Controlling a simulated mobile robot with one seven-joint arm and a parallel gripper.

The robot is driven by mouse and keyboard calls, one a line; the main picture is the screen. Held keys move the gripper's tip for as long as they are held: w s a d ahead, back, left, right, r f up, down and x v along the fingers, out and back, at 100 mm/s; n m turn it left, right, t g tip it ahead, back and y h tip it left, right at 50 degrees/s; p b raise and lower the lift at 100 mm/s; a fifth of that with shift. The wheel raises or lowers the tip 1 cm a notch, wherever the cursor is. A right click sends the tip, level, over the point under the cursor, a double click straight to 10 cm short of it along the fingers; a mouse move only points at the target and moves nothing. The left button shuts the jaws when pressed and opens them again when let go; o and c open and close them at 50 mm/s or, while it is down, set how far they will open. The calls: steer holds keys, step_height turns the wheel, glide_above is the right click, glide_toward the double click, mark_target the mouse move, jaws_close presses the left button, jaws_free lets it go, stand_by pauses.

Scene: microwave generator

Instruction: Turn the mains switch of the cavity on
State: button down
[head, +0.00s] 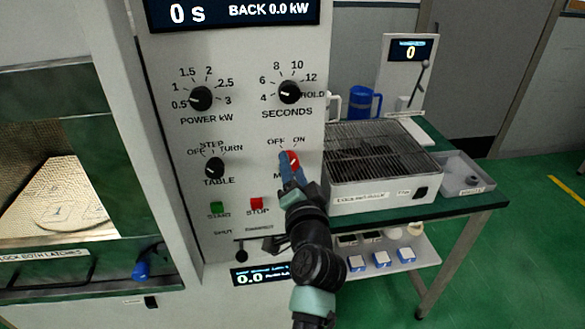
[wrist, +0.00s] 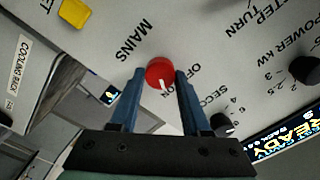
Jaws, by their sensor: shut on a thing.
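The mains switch (head: 291,158) is a red round knob with a white mark, low on the control panel, below the OFF and ON labels. In the head view its mark points up and right, toward the ON side. The red knob (wrist: 160,72) also shows in the wrist view, with the word MAINS beside it. My gripper (head: 287,164) is at the knob, its blue fingers partly covering it and the MAINS label. In the wrist view my gripper (wrist: 160,80) has one finger on each side of the knob and is shut on it.
Black power (head: 201,98), seconds (head: 290,92) and table (head: 214,168) knobs surround the switch. Green start (head: 217,208) and red stop (head: 257,204) buttons sit below left. A grille-topped box (head: 375,200) stands close on the right, on a green bench.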

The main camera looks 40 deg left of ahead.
steer(key=shift+c, duration=1.8)
jaws_free()
steer(key=b+v, duration=0.2)
steer(key=v, duration=1.1)
steer(key=shift+a, duration=0.1)
steer(key=w+d+r+n+t+h+p, duration=0.15)
steer(key=d+r+t, duration=0.35)
steer(key=r, duration=0.7)
steer(key=w+d+r+n+t+h+p, duration=0.1)
steer(key=w+d+r+t+h, duration=0.15)
steer(key=d+r, duration=0.75)
steer(key=s+d+r+t+h, duration=0.2)
steer(key=s+d+r+h, duration=0.1)
steer(key=r, duration=0.4)
steer(key=s+d+r+m+t+h+p, duration=0.1)
steer(key=s+d+r+t+h, duration=0.2)
steer(key=r, duration=0.4)
steer(key=s+d+r+m+t+h+p, duration=0.1)
steer(key=s+d+r+t+h, duration=0.2)
steer(key=r, duration=0.4)
steer(key=shift+d+h, duration=0.35)
steer(key=shift+h, duration=0.05)
